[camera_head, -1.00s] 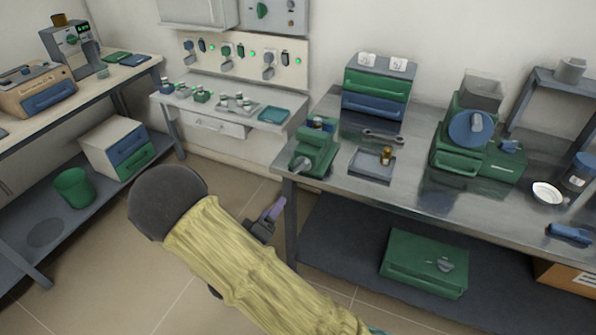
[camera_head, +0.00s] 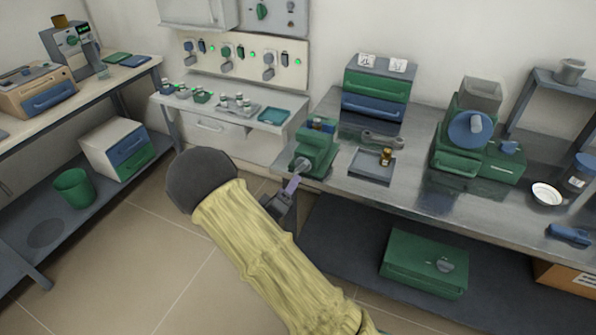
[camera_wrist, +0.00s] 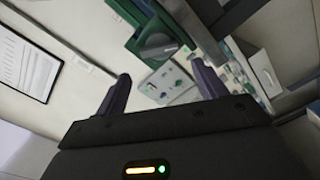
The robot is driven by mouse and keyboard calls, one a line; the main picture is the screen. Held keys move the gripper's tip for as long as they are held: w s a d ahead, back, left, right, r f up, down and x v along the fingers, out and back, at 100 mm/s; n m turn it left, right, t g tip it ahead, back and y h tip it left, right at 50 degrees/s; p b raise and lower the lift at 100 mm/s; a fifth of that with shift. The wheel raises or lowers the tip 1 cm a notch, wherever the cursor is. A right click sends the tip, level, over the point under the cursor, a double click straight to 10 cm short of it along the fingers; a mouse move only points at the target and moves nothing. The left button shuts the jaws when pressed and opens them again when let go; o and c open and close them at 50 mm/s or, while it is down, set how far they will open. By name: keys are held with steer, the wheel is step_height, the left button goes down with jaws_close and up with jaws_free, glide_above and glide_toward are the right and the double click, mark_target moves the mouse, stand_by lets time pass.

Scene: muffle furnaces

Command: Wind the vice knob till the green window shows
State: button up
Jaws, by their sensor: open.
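The green vice (camera_head: 318,150) stands at the front left corner of the steel bench, with small coloured parts on its top. Its grey knob (camera_head: 301,164) faces the front left. The vice (camera_wrist: 125,14) also shows at the top of the wrist view, with its dark grey knob (camera_wrist: 158,46) beyond and between my fingers. My gripper (camera_head: 292,185) is just below and in front of the knob, off the bench edge. In the wrist view my gripper (camera_wrist: 162,82) is open and empty, its fingers apart from the knob. I cannot make out a green window.
On the steel bench (camera_head: 335,178), a grey tray (camera_head: 365,172) with a brass piece and a wrench (camera_head: 382,139) lie right of the vice. A green and blue drawer unit (camera_head: 376,90) stands behind. A low side table (camera_head: 270,128) is left of the vice.

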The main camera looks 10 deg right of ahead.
mark_target(299, 170)
steer(key=x, duration=0.8)
steer(key=shift+w+d, duration=0.15)
steer(key=shift+w, duration=0.05)
steer(key=c, duration=0.7)
